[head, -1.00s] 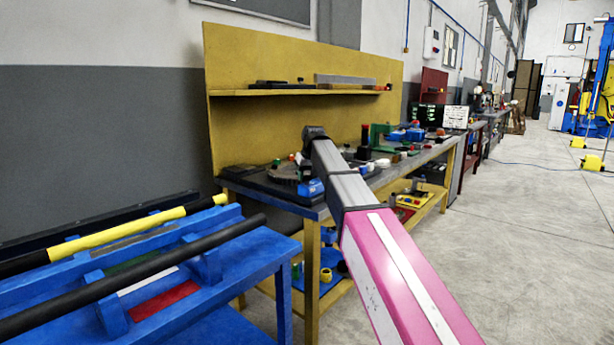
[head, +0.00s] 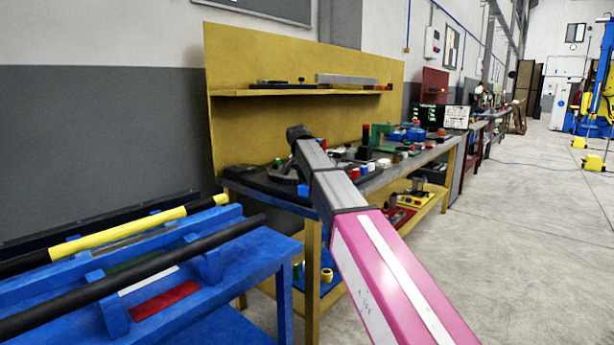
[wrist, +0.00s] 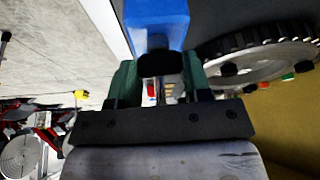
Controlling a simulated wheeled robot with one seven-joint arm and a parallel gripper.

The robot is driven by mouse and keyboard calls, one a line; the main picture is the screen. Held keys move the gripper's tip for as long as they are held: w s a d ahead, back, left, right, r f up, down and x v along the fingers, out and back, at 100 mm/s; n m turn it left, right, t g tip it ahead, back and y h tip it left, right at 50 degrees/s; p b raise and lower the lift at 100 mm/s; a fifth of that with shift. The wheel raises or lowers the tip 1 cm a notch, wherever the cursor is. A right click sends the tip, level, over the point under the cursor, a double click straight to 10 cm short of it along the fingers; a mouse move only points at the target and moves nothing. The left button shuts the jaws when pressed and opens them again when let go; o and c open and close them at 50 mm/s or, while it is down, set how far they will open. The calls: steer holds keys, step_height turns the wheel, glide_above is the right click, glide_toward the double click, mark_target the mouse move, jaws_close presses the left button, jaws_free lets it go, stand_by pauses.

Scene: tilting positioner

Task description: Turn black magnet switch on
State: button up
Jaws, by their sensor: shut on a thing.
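In the wrist view, a blue block (wrist: 157,22) stands just beyond my gripper (wrist: 159,76). A black switch knob (wrist: 160,67) is on the block's near face. The green fingers are on either side of the knob and shut on it. Whether the knob is turned on or off cannot be told. In the head view, a small part of the blue block (head: 304,190) shows beside my arm at the near end of the workbench. My gripper is hidden there.
A round toothed plate (wrist: 250,62) lies right of the block in the wrist view. The yellow-backed workbench (head: 240,182) carries several small parts. A blue rack (head: 255,262) with bars stands at the left. The floor (head: 530,230) at right is clear.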

steer(key=shift+m+h, duration=0.3)
steer(key=shift+m, duration=0.6)
steer(key=shift+g, duration=0.3)
steer(key=o, duration=0.9)
steer(key=shift+r, duration=0.1)
steer(key=v, duration=1)
steer(key=shift+s+a+r, duration=0.1)
steer(key=shift+s+r, duration=0.05)
steer(key=shift+r, duration=0.1)
